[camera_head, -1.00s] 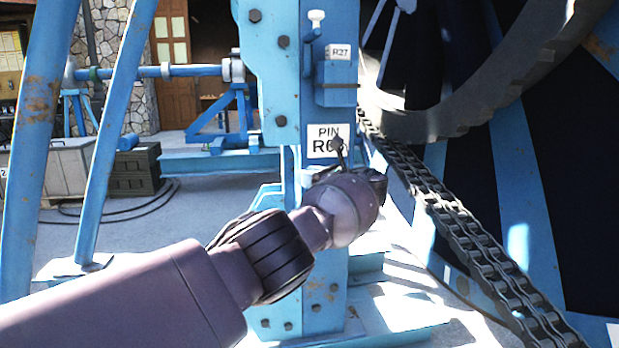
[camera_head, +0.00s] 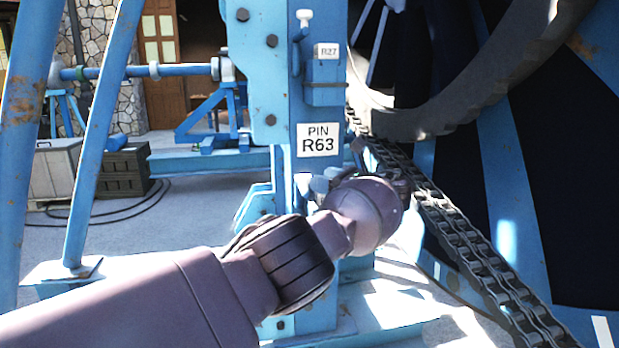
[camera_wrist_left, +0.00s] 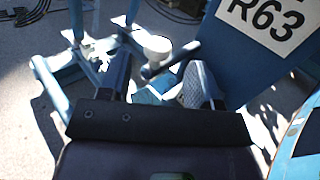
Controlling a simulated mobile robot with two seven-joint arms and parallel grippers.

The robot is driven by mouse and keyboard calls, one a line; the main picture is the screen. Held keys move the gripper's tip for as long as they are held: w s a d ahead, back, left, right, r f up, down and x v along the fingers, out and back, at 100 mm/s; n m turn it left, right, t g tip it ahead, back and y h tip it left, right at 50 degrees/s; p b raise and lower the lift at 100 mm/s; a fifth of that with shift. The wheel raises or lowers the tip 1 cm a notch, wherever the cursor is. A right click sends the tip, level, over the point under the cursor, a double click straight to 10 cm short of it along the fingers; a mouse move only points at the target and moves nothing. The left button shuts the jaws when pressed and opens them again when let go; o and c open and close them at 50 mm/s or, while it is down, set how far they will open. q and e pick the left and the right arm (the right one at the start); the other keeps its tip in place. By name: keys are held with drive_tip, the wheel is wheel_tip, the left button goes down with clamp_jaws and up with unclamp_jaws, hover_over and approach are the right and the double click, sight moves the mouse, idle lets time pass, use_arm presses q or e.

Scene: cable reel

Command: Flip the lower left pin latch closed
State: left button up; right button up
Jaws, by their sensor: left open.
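The lower latch is below a white label reading PIN R63 (camera_head: 318,140) on a blue post. Its pale knob (camera_wrist_left: 155,46) and dark lever (camera_wrist_left: 172,62) show in the left wrist view, just beyond and partly between my fingers. My left gripper (camera_wrist_left: 160,82) is open, one finger either side, with nothing clearly held; contact with the lever cannot be told. In the head view my left wrist (camera_head: 362,212) hides most of the latch and the fingers. My right gripper is in neither view.
Another latch with a white knob (camera_head: 304,18) and an R27 tag (camera_head: 328,51) sits higher on the post. A heavy chain (camera_head: 455,225) and large reel (camera_head: 575,170) stand close on the right. Blue frame bars (camera_head: 103,130) rise on the left.

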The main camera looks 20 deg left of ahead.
use_arm(q)
drive_tip(key=v, duration=0.3)
drive_tip(key=shift+d, duration=0.1)
idle(0.3)
